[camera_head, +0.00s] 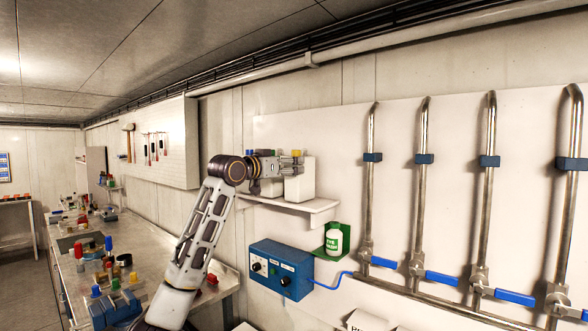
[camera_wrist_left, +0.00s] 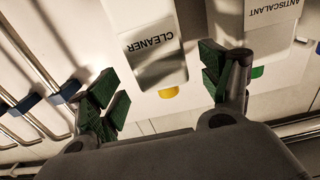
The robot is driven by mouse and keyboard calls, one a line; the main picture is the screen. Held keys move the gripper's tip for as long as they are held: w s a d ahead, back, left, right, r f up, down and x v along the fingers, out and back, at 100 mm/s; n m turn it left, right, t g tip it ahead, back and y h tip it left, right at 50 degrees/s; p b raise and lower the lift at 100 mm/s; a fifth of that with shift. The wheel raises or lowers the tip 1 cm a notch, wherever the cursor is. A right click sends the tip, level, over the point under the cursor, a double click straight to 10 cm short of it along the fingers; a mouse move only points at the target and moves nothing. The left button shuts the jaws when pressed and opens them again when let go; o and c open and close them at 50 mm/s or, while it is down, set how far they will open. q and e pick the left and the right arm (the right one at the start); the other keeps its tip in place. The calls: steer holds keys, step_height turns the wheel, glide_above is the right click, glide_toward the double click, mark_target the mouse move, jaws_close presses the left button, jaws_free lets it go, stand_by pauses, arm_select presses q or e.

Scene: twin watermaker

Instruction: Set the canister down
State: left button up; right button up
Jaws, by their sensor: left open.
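The white canister labelled CLEANER (camera_head: 300,187), with a yellow cap (camera_head: 296,153), stands upright at the right part of the wall shelf (camera_head: 312,206). My left gripper (camera_head: 292,163) is at the canister's upper part, just below the cap. In the left wrist view the CLEANER canister (camera_wrist_left: 150,50) appears upside down beyond the spread green-padded fingers, its yellow cap (camera_wrist_left: 168,92) between them. My left gripper (camera_wrist_left: 165,92) is open, with no clear grip on it. A second white canister labelled ANTISCALANT (camera_wrist_left: 272,18) stands beside it; my arm hides much of it in the head view. My right gripper is not in view.
Steel pipes (camera_head: 420,180) with blue valve handles line the wall at right. A cluttered workbench (camera_head: 135,235) is at left.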

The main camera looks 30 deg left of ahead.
arm_select(q)
steer(key=shift+s+a+b, duration=0.2)
steer(key=shift+s+b, duration=0.45)
steer(key=shift+s, duration=2)
